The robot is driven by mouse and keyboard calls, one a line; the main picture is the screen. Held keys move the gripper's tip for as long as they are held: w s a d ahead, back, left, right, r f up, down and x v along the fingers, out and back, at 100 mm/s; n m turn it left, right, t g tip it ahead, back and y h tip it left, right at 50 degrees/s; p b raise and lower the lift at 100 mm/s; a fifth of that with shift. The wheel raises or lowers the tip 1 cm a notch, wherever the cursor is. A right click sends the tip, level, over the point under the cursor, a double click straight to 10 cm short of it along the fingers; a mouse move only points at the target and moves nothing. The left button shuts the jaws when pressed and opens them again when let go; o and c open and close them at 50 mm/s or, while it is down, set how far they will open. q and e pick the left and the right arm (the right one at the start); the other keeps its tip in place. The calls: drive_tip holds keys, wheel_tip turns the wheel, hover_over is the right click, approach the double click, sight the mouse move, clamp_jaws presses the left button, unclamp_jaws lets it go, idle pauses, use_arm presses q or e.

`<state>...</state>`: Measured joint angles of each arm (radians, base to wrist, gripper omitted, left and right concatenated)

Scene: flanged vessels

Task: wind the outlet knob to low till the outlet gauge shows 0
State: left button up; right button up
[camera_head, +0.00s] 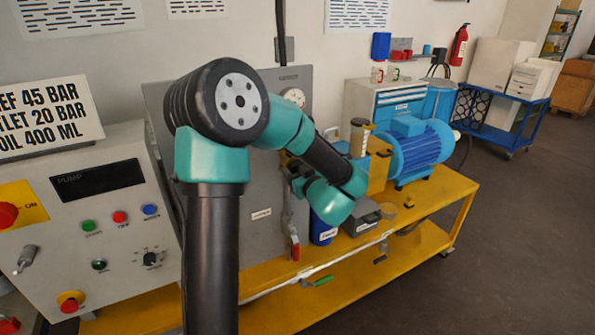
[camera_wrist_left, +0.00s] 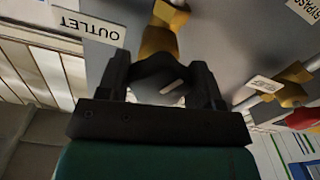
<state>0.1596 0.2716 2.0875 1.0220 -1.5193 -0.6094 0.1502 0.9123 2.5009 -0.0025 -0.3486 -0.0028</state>
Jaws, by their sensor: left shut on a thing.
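The outlet knob (camera_wrist_left: 165,77) is dark, on a brass-coloured fitting (camera_wrist_left: 158,40) in the left wrist view. An OUTLET label (camera_wrist_left: 90,25), upside down in that view, is beside it on the grey panel. My left gripper (camera_wrist_left: 163,85) is shut on the knob, one finger on each side. In the head view my left gripper (camera_head: 297,180) is at the grey panel, partly hidden by my own arm. A round white gauge (camera_head: 293,97) shows at the panel's upper right; its reading is too small to tell and I cannot tell whether it is the outlet gauge. My right gripper is not in view.
A control console (camera_head: 95,215) with buttons and a sign (camera_head: 45,115) stands at left. A blue motor (camera_head: 420,145) sits on the yellow bench (camera_head: 455,190). A red-handled valve (camera_head: 295,247) hangs below the panel, and a blue canister (camera_head: 322,232) stands near my wrist.

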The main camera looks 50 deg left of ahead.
use_arm(q)
drive_tip(key=n, duration=1)
drive_tip(key=shift+w+n, duration=0.1)
drive_tip(key=shift+n, duration=0.2)
drive_tip(key=n, duration=0.4)
drive_tip(key=shift+r+n, duration=0.1)
drive_tip(key=shift+n, duration=0.2)
drive_tip(key=n, duration=1)
drive_tip(key=shift+r+n, duration=0.1)
drive_tip(key=shift+n, duration=0.3)
drive_tip(key=n, duration=0.4)
drive_tip(key=shift+n, duration=0.3)
drive_tip(key=n, duration=0.9)
drive_tip(key=shift+s+n, duration=0.2)
drive_tip(key=shift+n, duration=0.2)
